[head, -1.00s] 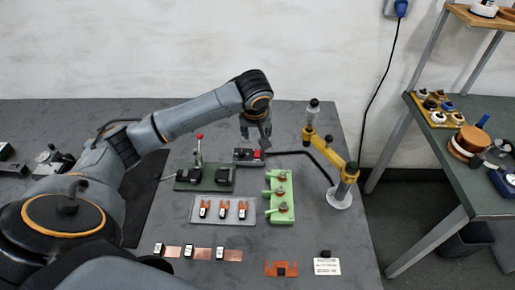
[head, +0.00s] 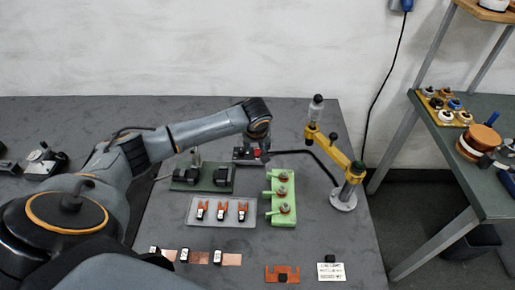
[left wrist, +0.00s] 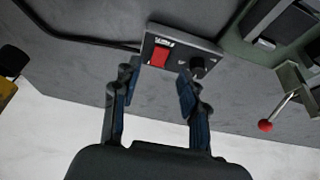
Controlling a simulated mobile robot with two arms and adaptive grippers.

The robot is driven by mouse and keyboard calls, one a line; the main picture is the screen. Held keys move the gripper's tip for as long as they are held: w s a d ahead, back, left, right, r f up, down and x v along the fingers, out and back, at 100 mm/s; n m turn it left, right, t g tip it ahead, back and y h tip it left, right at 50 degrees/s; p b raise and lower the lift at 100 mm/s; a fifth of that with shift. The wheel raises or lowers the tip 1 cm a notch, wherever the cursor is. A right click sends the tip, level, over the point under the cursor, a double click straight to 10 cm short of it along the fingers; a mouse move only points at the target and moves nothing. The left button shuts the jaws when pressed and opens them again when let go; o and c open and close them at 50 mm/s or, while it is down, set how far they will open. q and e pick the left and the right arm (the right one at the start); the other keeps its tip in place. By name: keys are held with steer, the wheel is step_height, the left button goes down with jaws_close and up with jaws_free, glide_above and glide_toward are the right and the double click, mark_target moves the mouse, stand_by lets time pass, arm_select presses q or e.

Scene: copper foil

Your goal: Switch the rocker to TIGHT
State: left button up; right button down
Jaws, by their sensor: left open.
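The rocker is a red switch (left wrist: 159,56) on a small grey control box (left wrist: 182,45) with a black knob beside it. Its label is too small to read. In the head view the box (head: 243,156) sits on the table behind the green fixture, its right part partly covered by my gripper. My left gripper (head: 258,150) hangs over the right end of the box. In the left wrist view my left gripper (left wrist: 156,90) is open and empty, its fingers apart with the red rocker showing between and beyond them. Touch with the box cannot be told. My right gripper is not in view.
A dark green fixture (head: 203,187) stands just in front of the box; a red-knobbed lever (left wrist: 266,125) rises there. A light green block (head: 282,210) and a yellow jointed arm (head: 345,162) stand to the right. A black cable (head: 310,156) runs from the box.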

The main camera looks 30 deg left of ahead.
mark_target(258, 152)
arm_select(q)
steer(key=shift+x, duration=2.1)
